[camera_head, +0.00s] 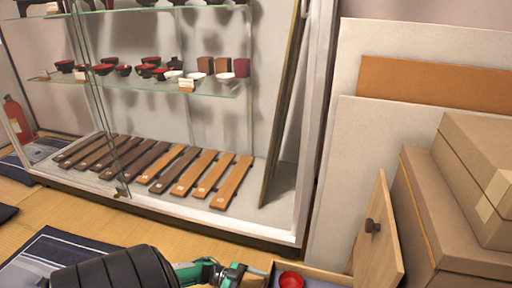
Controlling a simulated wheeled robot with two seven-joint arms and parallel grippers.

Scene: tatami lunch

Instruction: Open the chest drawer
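A light wooden panel (378,243) with a dark round knob (372,226) stands at the bottom right of the head view. A shallow wooden compartment (310,274), probably the chest drawer, shows left of the panel and is cut off by the bottom edge. Its inside is partly visible, with a red bowl (291,281) in it. My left gripper (256,271), on a black and green arm, is just left of the compartment, apart from the knob. Its fingers are too small to read. The rest of the chest is out of frame. My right gripper is not in view.
A glass display case (270,236) with bowls and wooden boards fills the back. Stacked cardboard boxes (440,225) stand close right of the panel. Large flat boards (345,150) lean behind. A dark mat (50,255) lies on the floor at left.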

